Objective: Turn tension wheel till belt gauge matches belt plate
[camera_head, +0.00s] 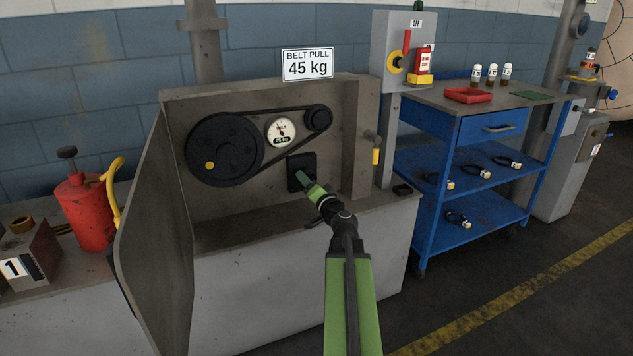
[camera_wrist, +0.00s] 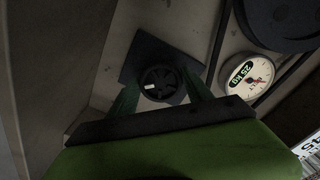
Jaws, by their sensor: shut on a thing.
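The belt plate (camera_head: 308,64) is a white sign above the machine, reading "BELT PULL 45 kg". The belt gauge (camera_head: 281,131) is a round white dial between the pulleys; its green readout appears to show 25 kg. The dial also shows upside down in the wrist view (camera_wrist: 249,76). The tension wheel (camera_wrist: 160,83) is a small black wheel with a pale mark, on a dark square plate (camera_head: 297,163). My gripper (camera_head: 305,178) is at this plate, its fingers shut on the tension wheel from both sides. In the head view my gripper mostly hides the wheel.
A black belt joins a large pulley (camera_head: 224,150) and a small pulley (camera_head: 318,119) above my gripper. An open guard door (camera_head: 155,210) stands at the left. A red can (camera_head: 85,212) is further left. A blue cart (camera_head: 470,150) stands at the right.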

